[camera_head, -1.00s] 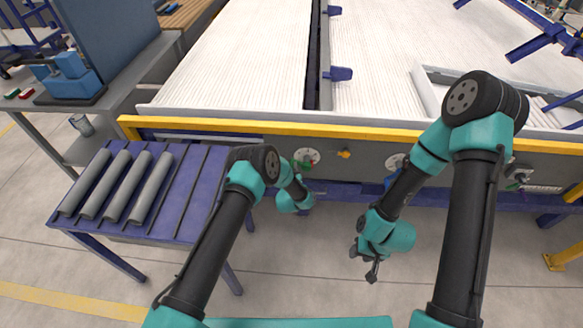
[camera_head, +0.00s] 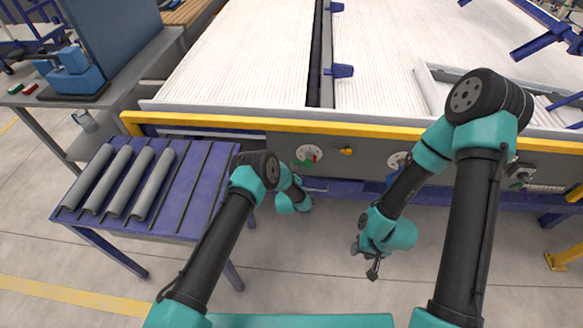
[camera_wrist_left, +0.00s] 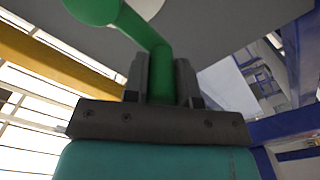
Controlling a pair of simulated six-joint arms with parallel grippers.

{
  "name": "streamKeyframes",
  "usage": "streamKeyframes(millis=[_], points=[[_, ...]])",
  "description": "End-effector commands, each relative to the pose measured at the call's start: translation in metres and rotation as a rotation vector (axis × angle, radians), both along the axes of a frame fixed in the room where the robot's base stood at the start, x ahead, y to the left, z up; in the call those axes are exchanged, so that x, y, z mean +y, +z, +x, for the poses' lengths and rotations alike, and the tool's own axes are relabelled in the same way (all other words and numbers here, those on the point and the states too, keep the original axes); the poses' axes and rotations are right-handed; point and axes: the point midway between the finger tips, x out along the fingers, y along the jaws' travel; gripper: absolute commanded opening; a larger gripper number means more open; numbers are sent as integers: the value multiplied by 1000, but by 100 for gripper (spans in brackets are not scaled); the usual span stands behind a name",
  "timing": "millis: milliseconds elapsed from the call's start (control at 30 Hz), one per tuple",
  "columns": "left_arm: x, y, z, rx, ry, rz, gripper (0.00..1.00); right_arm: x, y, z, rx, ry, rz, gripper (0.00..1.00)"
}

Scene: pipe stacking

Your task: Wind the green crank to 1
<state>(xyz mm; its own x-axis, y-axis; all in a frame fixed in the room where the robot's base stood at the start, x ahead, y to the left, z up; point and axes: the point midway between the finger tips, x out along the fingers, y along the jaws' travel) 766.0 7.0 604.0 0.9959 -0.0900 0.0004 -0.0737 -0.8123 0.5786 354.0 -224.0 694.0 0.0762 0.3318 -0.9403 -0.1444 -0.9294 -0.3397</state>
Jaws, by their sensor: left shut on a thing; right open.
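The green crank shows in the left wrist view (camera_wrist_left: 159,62), with a round green end at the upper left and a bent arm running down between my left gripper's fingers (camera_wrist_left: 160,75). The fingers are shut on the crank. In the head view my left gripper (camera_head: 300,183) is at the grey front panel, just below a white round dial (camera_head: 309,153) with green and red marks at it. The dial's reading is too small to tell, and the grip is mostly hidden there. My right gripper (camera_head: 373,264) hangs open and empty above the floor, apart from the panel.
A yellow rail (camera_head: 240,124) runs along the panel's top. Another dial with a green part (camera_head: 519,176) is at the far right. A blue rack (camera_head: 205,195) holding several grey pipes (camera_head: 126,183) stands left.

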Motion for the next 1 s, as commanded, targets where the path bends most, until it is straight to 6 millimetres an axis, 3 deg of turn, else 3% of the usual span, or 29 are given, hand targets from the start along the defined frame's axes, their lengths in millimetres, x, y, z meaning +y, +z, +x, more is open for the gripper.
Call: streamKeyframes(millis=[300,667,700,933,1000], points=[[0,-8,0,9,0,-103,0,0,0,0,0,0,0,43],[0,-8,0,11,-1,-108,0,0,0,0,0,0,0,43],[0,-8,0,11,-1,-107,27,0,0,0,0,0,0,43],[0,-8,0,10,0,-108,49,0,0,0,0,0,0,43],[0,-8,0,10,0,-108,51,0,0,0,0,0,0,43]])
